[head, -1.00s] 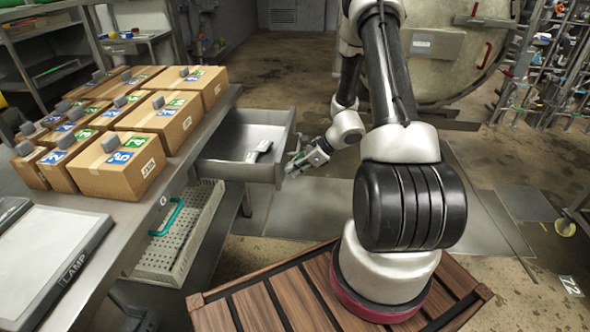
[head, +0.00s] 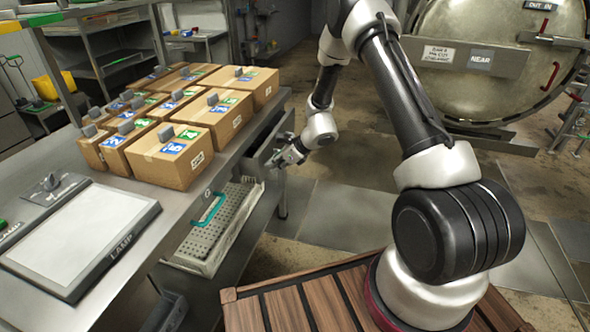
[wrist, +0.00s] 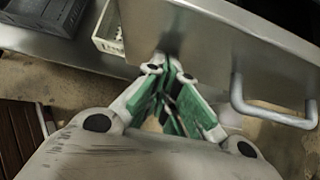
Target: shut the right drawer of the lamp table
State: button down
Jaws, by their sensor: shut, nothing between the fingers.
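The lamp table (head: 185,210) is a steel bench on the left in the head view. In the wrist view the drawer's grey front (wrist: 215,45) fills the upper right, with a bar handle (wrist: 268,116) at right. My gripper (head: 281,160) is at the drawer front, left of the handle in the wrist view. Its green-padded fingers (wrist: 171,68) are shut and empty, the tips at or against the front; exact contact is unclear.
Several cartons (head: 175,155) and a lit panel marked LAMP (head: 78,235) stand on the table. A perforated tray with a green handle (head: 215,225) sits below the top. A large round autoclave door (head: 490,70) is at back right. Floor right of the drawer is clear.

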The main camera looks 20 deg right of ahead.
aim_at(255, 160)
jog(key=w+a, duration=0.1)
jog(key=a, duration=0.1)
jog(key=w+a, duration=0.1)
jog(key=a, duration=0.1)
jog(key=w+a, duration=0.2)
jog(key=shift+w+a+r, duration=0.1)
jog(key=shift+a, duration=0.1)
